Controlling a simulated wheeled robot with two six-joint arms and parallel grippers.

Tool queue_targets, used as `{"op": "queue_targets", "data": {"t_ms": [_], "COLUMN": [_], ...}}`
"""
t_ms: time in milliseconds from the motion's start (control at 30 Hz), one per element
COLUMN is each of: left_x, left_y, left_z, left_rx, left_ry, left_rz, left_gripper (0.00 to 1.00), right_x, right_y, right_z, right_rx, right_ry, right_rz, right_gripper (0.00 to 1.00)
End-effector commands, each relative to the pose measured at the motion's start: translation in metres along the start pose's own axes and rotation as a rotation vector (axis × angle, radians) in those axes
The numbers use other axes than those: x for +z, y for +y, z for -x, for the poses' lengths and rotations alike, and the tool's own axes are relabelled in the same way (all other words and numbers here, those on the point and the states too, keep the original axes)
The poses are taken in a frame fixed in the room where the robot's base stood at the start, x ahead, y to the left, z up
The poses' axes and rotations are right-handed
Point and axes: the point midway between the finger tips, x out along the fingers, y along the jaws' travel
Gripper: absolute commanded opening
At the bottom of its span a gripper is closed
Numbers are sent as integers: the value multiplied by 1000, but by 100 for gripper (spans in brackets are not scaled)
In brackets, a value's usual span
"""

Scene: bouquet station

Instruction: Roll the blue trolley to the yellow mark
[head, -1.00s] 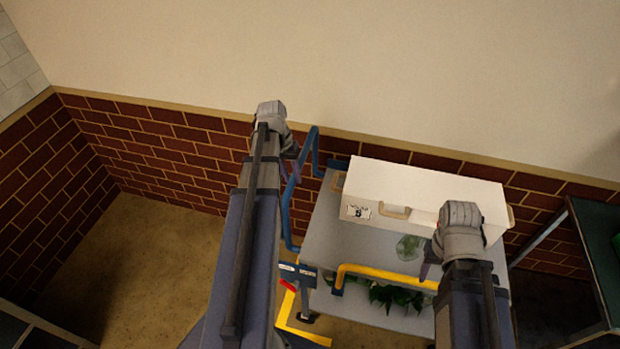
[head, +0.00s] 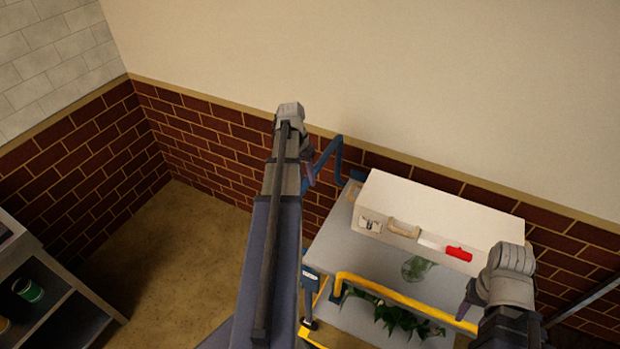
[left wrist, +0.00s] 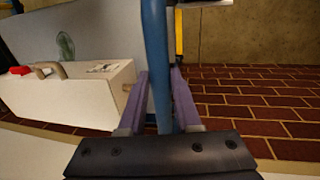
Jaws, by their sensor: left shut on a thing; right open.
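The blue trolley has grey shelves (head: 350,245) and a blue handle (head: 338,150) at its left end, in the head view. My left gripper (head: 310,176) is shut on the upright bar of this handle; the left wrist view shows the blue bar (left wrist: 155,45) between its two fingers (left wrist: 158,90). My right gripper (head: 466,303) is open and empty, near the right end of the yellow rail (head: 400,297) along the trolley's front.
A white box (head: 440,210) with a red item (head: 459,254) sits on the trolley top. Leafy greens (head: 395,318) are on the lower shelf. The brick wall (head: 220,140) runs close behind. Floor (head: 180,250) is bare to the left, up to a dark shelf unit (head: 75,315).

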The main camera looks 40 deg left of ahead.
Motion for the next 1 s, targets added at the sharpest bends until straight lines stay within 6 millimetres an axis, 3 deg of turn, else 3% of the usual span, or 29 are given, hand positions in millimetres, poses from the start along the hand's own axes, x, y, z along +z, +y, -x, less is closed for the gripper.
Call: {"op": "queue_targets", "data": {"t_ms": [333, 367, 600, 1000], "left_x": [-1, -1, -1, -1], "left_y": [-6, -6, -5, -3], "left_z": [1, 1, 1, 6], "left_rx": [-11, -11, -8, -5], "left_ry": [2, 2, 2, 1], "left_rz": [3, 3, 3, 2], "left_gripper": [0, 33, 60, 61], "right_x": [0, 0, 0, 0], "right_y": [0, 0, 0, 0], "right_z": [1, 1, 0, 5], "right_rx": [0, 0, 0, 0], "right_ry": [0, 0, 0, 0], "right_rz": [0, 0, 0, 0], "right_gripper": [50, 50, 50, 50]}}
